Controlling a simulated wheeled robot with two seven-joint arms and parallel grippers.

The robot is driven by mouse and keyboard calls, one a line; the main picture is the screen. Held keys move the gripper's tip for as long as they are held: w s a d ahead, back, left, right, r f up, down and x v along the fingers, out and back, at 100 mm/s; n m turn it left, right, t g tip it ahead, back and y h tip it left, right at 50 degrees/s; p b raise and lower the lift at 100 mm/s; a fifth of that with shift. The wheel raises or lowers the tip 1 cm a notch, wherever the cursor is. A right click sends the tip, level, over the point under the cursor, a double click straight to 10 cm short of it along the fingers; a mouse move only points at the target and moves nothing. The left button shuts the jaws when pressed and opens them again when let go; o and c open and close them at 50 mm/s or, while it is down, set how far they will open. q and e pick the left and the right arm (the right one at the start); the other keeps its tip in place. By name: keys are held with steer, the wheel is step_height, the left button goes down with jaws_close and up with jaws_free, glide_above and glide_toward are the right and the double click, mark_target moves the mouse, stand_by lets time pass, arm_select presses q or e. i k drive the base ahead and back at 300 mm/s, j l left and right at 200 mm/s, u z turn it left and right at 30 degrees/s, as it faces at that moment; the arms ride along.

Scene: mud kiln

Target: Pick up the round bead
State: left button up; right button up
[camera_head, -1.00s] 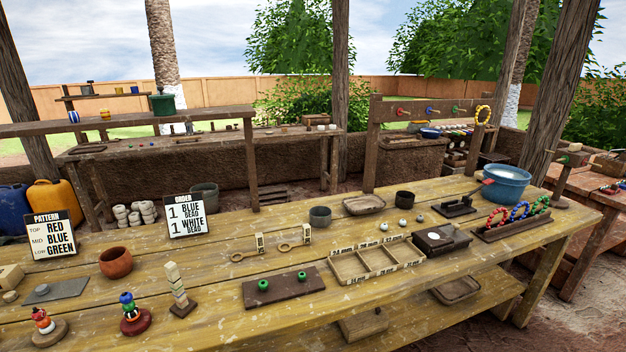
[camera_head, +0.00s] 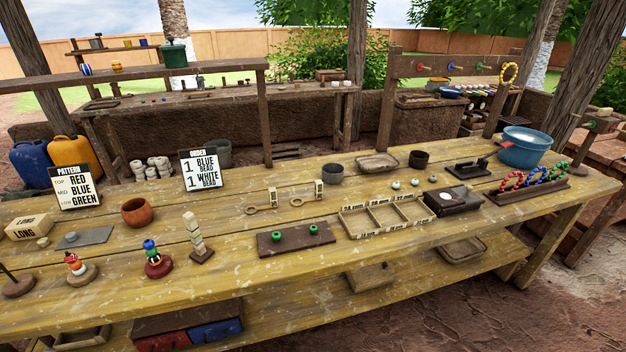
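Two round green beads, one on the left (camera_head: 278,236) and one on the right (camera_head: 313,229), sit apart on a dark flat board (camera_head: 296,242) near the front middle of the table. Several small pale round beads (camera_head: 396,184) lie loose behind the sectioned wooden tray (camera_head: 345,226). I cannot tell which of these is the round bead meant. Neither of my grippers shows in the head view.
The long wooden table (camera_head: 350,262) also carries a clay bowl (camera_head: 136,211), bead figures on stands (camera_head: 157,263), an order sign (camera_head: 200,169), a pattern sign (camera_head: 74,188), a dark box (camera_head: 455,202) and a blue basin (camera_head: 524,150). Bare wood lies in front of the board.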

mark_target(151, 245)
steer(key=u, duration=1.3)
steer(key=j+z, duration=0.25)
steer(key=z, duration=0.15)
steer(key=i+j+z, duration=0.1)
steer(key=j+z, duration=0.25)
steer(key=l, duration=0.1)
